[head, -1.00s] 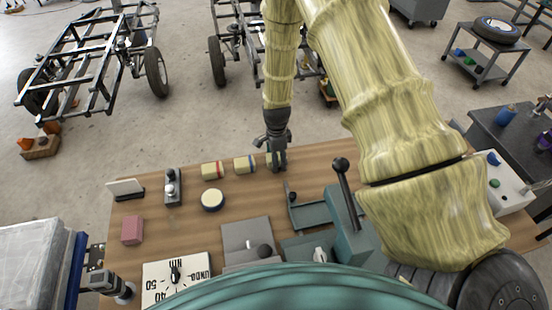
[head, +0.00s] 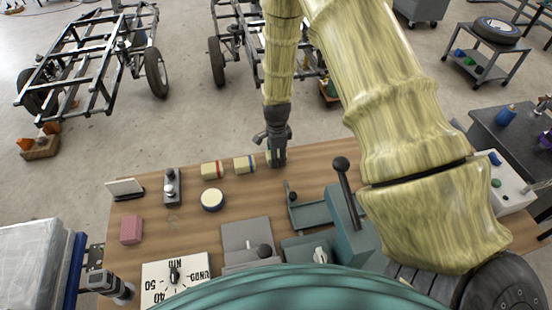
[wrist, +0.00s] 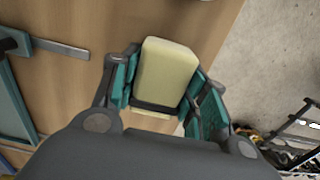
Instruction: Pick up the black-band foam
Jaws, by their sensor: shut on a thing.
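The black-band foam is a cream block with a dark band, seen large in the wrist view (wrist: 167,72). It sits between the teal finger pads of my gripper (wrist: 165,90), which is shut on it. In the head view my gripper (head: 277,157) points down at the far edge of the table, right of the other foam pieces. The foam is mostly hidden by the fingers there. I cannot tell whether it is clear of the table.
A red-band foam (head: 212,170) and a blue-band foam (head: 245,164) lie left of my gripper. A round cream piece (head: 212,199), a pink block (head: 131,230) and a teal lever fixture (head: 350,225) stand on the wooden table (head: 190,235).

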